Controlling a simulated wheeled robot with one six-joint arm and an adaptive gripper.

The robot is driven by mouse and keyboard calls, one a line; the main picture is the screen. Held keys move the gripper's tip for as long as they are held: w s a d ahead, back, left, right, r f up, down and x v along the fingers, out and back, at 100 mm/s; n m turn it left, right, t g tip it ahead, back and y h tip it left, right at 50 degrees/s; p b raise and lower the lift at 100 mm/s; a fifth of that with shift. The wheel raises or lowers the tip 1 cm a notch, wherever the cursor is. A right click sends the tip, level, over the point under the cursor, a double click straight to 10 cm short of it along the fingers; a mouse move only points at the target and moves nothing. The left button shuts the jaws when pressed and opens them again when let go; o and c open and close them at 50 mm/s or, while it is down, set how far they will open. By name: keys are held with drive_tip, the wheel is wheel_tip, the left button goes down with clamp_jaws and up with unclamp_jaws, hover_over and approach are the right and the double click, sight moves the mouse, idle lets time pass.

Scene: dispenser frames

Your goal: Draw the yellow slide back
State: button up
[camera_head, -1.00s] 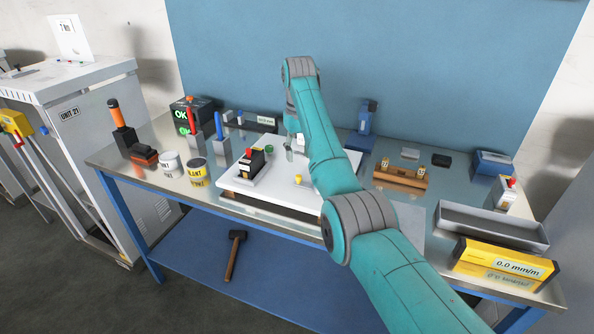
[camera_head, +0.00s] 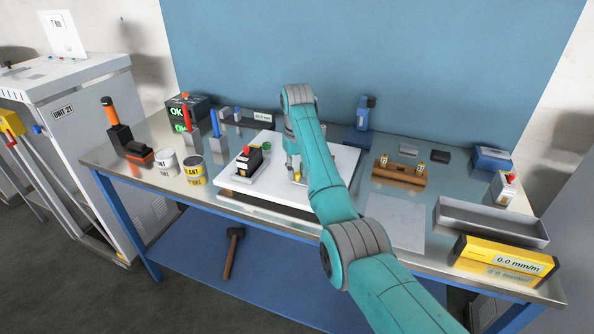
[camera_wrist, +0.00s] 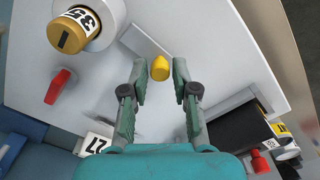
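The yellow slide shows in the wrist view as a small rounded yellow knob (camera_wrist: 160,68) at the end of a narrow grey slot in a white board (camera_wrist: 220,50). My gripper (camera_wrist: 158,72) is open, with its two green fingers on either side of the knob and a gap to each. In the head view the knob (camera_head: 297,177) is a small yellow spot on the white board (camera_head: 338,165), just below my gripper (camera_head: 293,163). My arm hides part of the board there.
A black block with a red button (camera_head: 245,165) stands on the board left of my gripper. In the wrist view a brass cylinder marked 35 (camera_wrist: 68,38) and a red lever (camera_wrist: 58,86) lie to the left. Paint cans (camera_head: 194,172) stand left of the board.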

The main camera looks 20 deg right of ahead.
clamp_jaws()
drive_tip(key=shift+a, duration=0.1)
drive_tip(key=shift+w+a, duration=0.75)
drive_tip(key=shift+a, duration=0.2)
drive_tip(key=o, duration=0.6)
unclamp_jaws()
drive_tip(key=shift+a, duration=0.1)
wheel_tip(320, 180, up, 8)
drive_tip(key=shift+f, duration=0.25)
